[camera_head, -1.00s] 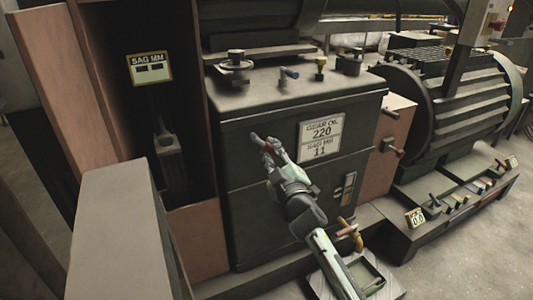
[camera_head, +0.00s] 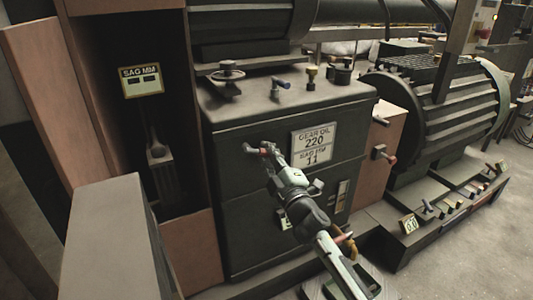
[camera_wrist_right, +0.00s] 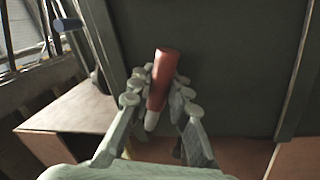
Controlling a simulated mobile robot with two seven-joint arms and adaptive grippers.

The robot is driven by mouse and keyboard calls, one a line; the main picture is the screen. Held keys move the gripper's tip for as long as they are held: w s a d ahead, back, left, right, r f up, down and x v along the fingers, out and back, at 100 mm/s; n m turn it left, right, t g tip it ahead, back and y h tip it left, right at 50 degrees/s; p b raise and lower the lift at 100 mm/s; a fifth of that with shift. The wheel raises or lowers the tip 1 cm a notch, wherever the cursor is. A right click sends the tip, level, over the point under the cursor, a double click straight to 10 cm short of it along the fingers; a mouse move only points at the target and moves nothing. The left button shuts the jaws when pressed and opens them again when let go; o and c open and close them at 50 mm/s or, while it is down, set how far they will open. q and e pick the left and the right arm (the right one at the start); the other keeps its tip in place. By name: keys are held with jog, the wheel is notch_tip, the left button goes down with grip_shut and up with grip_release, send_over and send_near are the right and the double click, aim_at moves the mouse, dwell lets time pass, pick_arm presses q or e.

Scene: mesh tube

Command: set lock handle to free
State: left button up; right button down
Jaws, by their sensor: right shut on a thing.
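The dark gearbox housing (camera_head: 260,215) has a white sign reading "GEAR OIL 220" and "SAG MM 11" on its front. A small handle with a red grip (camera_head: 264,148) shows on that front, left of the sign. My right gripper (camera_head: 272,153) is at this handle and is shut on it. In the right wrist view the red grip (camera_wrist_right: 162,72), with a pale end, lies between the fingers (camera_wrist_right: 157,92), which partly cover its sides. The handle's mount is hard to make out. My left gripper is not in view.
A second red-tipped lever (camera_head: 384,155) sticks out of the brown panel to the right. A ribbed motor (camera_head: 455,105) is at right. A grey block (camera_head: 110,230) stands at the left front.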

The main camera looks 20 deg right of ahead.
jog(key=c, duration=1.7)
grip_release()
jog(key=s+d+f, duration=0.1)
jog(key=s+f, duration=0.1)
jog(key=s, duration=0.9)
jog(key=shift+s+d, duration=0.15)
jog(key=shift+s, duration=0.25)
jog(key=shift+f, duration=0.1)
jog(key=s+d+f+m+g+h, duration=0.2)
jog(key=s+d+f+m+g, duration=0.1)
jog(key=f, duration=0.3)
jog(key=s+d+f+m+g+h, duration=0.1)
jog(key=s+d+f+m+g, duration=0.15)
jog(key=f, duration=0.45)
jog(key=s+d+f+m+g+h, duration=0.2)
jog(key=d+f+m, duration=0.1)
jog(key=f, duration=0.3)
jog(key=s+a+f+m+g, duration=0.1)
jog(key=s+f+g, duration=0.3)
jog(key=s, duration=0.5)
jog(key=s+f+m+g+y, duration=0.1)
jog(key=s+f+m+g, duration=0.2)
jog(key=s+f, duration=0.6)
jog(key=shift+s+a+f+g+y, duration=0.25)
jog(key=shift+a+g+y, duration=0.1)
jog(key=shift+g, duration=0.8)
